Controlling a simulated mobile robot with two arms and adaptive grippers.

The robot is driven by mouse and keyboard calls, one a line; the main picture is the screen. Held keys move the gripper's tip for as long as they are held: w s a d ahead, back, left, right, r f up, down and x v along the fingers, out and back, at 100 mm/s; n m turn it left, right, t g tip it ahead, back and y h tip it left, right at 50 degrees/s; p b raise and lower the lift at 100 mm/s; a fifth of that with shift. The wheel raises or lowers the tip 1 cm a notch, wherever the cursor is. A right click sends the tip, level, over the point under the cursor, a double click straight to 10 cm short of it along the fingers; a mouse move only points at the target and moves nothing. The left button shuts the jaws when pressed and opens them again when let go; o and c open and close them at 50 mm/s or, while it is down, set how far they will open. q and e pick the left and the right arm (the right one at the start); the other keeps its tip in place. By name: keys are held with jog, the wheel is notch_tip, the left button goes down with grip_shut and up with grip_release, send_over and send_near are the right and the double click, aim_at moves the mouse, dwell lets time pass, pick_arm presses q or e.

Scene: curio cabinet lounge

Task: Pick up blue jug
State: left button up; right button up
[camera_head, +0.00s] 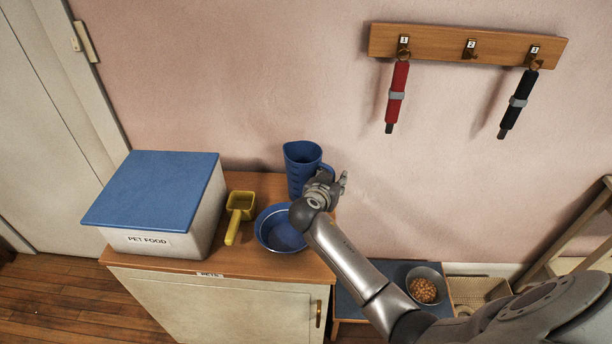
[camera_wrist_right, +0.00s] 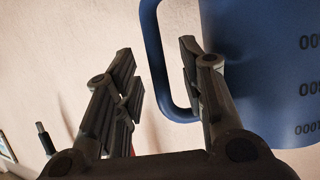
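The blue jug (camera_head: 301,165) stands upright at the back of the cabinet top, against the pink wall, with its handle on the right side. In the right wrist view the jug (camera_wrist_right: 275,70) fills the right side, with printed measuring marks and its handle at left. My right gripper (camera_wrist_right: 157,60) is open, with one finger to each side of the handle's outer bar. No clear contact shows. In the head view my right gripper (camera_head: 341,183) is just right of the jug and hides part of its lower side. My left gripper is out of view.
On the cabinet top (camera_head: 190,254) are a blue bowl (camera_head: 268,242), a yellow scoop (camera_head: 240,207) and a blue-lidded pet food box (camera_head: 155,190). A wall rack (camera_head: 440,43) holds a red and a black hanging item. A bowl of brown kibble (camera_head: 423,290) sits low at right.

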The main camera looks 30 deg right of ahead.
jog(key=shift+w, duration=0.1)
grip_shut()
dwell(0.3)
jog(key=shift+r, duration=0.1)
